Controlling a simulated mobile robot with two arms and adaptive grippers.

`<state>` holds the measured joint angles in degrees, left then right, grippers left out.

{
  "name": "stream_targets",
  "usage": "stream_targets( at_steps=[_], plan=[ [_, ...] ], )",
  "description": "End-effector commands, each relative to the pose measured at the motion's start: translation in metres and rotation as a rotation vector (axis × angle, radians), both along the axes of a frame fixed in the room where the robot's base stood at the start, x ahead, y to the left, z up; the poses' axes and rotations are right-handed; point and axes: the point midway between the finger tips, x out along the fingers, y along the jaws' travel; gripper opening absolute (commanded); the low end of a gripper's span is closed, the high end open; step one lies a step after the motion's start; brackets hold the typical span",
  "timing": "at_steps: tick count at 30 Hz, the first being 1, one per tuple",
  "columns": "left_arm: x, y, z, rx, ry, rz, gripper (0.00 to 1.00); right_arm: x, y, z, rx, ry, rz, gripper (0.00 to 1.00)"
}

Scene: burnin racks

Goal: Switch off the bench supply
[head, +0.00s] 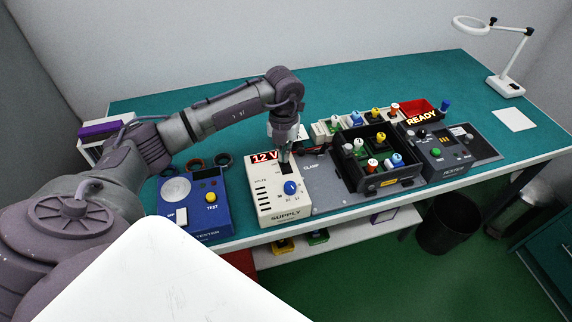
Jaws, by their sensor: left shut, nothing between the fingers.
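The bench supply (266,207) is a cream box marked SUPPLY on the bench, left of the middle. Its display (265,157) is lit and reads 12 V. A blue knob (291,188) sits on its sloped face, with a vented area to the left. My left gripper (285,159) points down at the upper right part of the supply, by a dark patch beside the display. Its fingers are together and hold nothing. I cannot tell whether the tips touch the supply, and they partly hide what lies under them. My right gripper is not in view.
A blue tester (215,218) stands left of the supply. A magnifier lamp (507,87) stands at the far right. The bench's back middle is clear.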

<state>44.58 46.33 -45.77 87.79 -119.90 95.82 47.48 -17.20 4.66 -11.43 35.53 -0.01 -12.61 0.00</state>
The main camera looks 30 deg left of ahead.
Motion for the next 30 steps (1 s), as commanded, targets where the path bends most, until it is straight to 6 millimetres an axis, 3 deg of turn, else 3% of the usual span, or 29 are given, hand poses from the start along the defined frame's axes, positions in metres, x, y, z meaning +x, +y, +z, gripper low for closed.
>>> stream_targets(
  at_steps=[14,30],
  plan=[
    [0.000,0.000,-0.005,0.001,0.001,0.000,0.00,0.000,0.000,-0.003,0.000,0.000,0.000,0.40],
    [0.000,0.000,0.035,0.001,-0.001,0.000,0.00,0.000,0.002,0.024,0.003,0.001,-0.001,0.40]
  ],
)
